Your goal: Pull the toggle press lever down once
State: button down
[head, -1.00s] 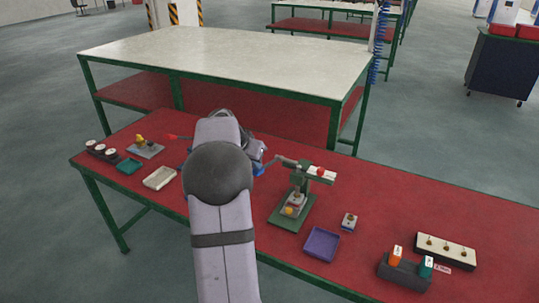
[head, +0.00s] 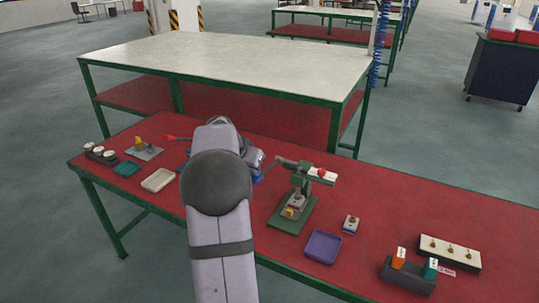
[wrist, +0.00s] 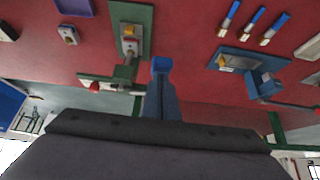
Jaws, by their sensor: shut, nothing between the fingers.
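A press on a green base (head: 293,215) stands right of my arm, with a green head, a red knob and a grey lever arm (head: 286,162) reaching left toward my gripper. The wrist view shows the press from above (wrist: 145,15), with the red knob at its lower left. My gripper (wrist: 161,66) has blue fingertips, is shut and empty, and appears beside the press's grey arm. In the head view my wrist hides most of the gripper. I cannot tell whether fingers and lever touch.
A blue-based device (wrist: 228,60) with a long lever stands on the other side of my gripper. A purple tray (head: 323,246), a small switch box (head: 351,224) and a white switch panel (head: 449,253) lie to the right. Bare red tabletop (head: 420,205) extends to the right.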

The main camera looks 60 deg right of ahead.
jog(key=shift+a+f+b, duration=0.2)
jog(key=shift+f+b, duration=0.3)
jog(key=shift+f, duration=0.3)
jog(key=shift+s+r, duration=0.1)
jog(key=shift+a, duration=0.1)
jog(key=shift+d+r+p, duration=0.2)
jog(key=shift+r+p, duration=1.25)
jog(key=shift+r, duration=0.55)
jog(key=shift+r+p, duration=0.35)
jog(key=shift+r, duration=0.3)
